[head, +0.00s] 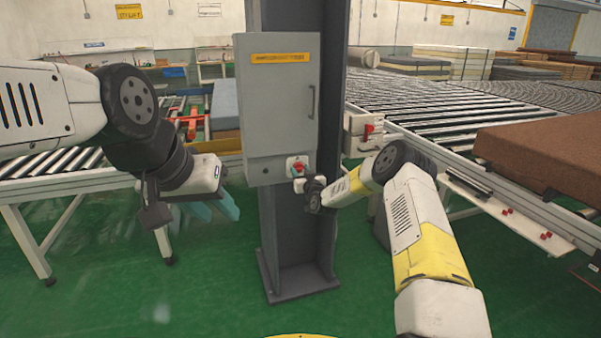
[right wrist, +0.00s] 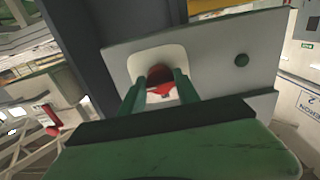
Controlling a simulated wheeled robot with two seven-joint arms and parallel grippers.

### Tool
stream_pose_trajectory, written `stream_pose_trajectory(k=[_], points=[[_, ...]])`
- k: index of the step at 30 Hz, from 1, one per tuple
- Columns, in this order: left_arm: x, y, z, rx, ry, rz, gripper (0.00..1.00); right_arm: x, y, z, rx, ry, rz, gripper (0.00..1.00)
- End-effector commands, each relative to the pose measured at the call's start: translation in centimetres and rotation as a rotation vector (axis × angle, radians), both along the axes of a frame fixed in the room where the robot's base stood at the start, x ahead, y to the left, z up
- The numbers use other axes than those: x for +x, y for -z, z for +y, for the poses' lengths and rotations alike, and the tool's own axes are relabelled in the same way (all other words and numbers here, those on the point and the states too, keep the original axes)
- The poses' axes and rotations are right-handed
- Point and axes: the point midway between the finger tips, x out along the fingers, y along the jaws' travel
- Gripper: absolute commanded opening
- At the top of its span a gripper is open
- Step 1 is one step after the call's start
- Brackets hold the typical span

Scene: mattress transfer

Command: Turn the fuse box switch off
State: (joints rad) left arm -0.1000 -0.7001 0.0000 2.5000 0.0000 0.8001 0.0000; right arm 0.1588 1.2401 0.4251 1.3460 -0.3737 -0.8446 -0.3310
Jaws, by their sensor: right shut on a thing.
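The grey fuse box (head: 277,105) hangs on a dark steel column, with a yellow label on its door. Its red rotary switch (head: 298,168) sits on a pale plate at the box's lower right. My right gripper (head: 301,182) is at the switch. In the right wrist view its green fingers (right wrist: 160,90) are shut around the red switch (right wrist: 160,74), partly hiding it; the exact angle of the switch is hard to tell. My left gripper (head: 209,207) hangs to the left of the box, its pale blue fingers apart and empty.
The dark column (head: 335,100) stands on a base plate on the green floor. A second box with a red switch (head: 369,131) is right of the column. Roller conveyors (head: 460,105) and a brown mattress (head: 545,150) lie to the right.

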Motion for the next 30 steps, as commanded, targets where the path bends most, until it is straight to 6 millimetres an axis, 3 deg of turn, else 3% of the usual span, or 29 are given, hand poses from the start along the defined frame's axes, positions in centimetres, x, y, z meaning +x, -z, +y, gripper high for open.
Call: stream_pose_trajectory(k=[11,30], points=[[0.0,0.0,0.0,0.0,0.0,0.0,0.36,-0.02,-0.02,0.07,-0.09,-0.001,-0.029,0.0],[0.0,0.0,0.0,0.0,0.0,0.0,0.36,-0.01,-0.05,0.03,-0.63,-0.002,-0.206,0.0]])
